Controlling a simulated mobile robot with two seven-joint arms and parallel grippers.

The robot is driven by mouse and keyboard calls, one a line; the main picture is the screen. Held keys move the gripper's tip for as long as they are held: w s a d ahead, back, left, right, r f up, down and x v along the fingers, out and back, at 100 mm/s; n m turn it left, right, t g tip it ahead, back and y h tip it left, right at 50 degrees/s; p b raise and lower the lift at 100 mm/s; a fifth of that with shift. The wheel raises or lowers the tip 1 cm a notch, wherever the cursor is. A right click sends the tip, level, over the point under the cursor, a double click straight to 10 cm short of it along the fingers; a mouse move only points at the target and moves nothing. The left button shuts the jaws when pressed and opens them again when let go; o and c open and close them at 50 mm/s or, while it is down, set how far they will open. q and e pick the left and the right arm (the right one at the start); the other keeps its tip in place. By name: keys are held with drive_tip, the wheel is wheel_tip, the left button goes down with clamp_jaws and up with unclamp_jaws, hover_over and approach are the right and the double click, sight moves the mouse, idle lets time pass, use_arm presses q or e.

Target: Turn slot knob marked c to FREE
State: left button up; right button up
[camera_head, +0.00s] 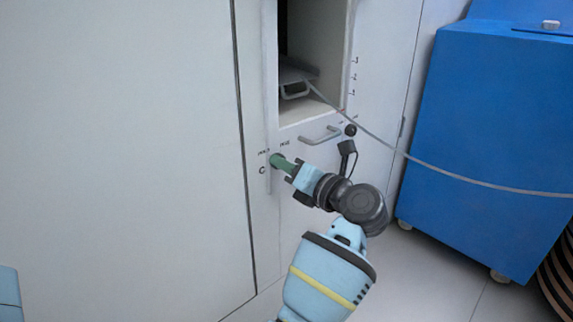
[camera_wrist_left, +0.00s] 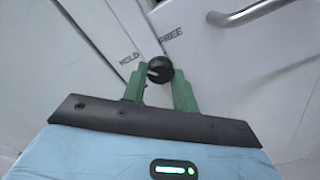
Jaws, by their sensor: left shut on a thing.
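The slot knob (camera_wrist_left: 160,67) is small, round and black with a white mark on its face. It sits on the white panel with the label HOLD (camera_wrist_left: 130,58) to its left and FREE (camera_wrist_left: 172,35) above. The white mark is on the knob's left side, nearer HOLD than FREE. My left gripper (camera_head: 277,160) has its green fingers at the panel, beside a letter C (camera_head: 262,170). In the wrist view the left gripper (camera_wrist_left: 159,78) is shut on the knob, one finger on each side. In the head view the fingers hide the knob. My right gripper is not in view.
Above the knob is an open recess (camera_head: 309,108) with a grey handled tray (camera_head: 294,82) inside. A grey cable (camera_head: 440,168) runs rightward past a blue cabinet (camera_head: 480,140).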

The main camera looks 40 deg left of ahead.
use_arm(q)
drive_tip(key=m+p, duration=1.6)
drive_tip(key=m, duration=0.1)
drive_tip(key=shift+r, duration=0.1)
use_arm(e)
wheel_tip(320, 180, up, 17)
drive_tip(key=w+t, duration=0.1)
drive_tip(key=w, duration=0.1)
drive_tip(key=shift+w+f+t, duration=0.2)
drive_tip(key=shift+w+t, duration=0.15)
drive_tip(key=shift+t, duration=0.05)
use_arm(q)
drive_tip(key=shift+m, duration=0.3)
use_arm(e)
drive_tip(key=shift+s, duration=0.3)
use_arm(q)
drive_tip(key=o, duration=1)
drive_tip(key=shift+c, duration=0.2)
drive_tip(key=shift+p, duration=0.3)
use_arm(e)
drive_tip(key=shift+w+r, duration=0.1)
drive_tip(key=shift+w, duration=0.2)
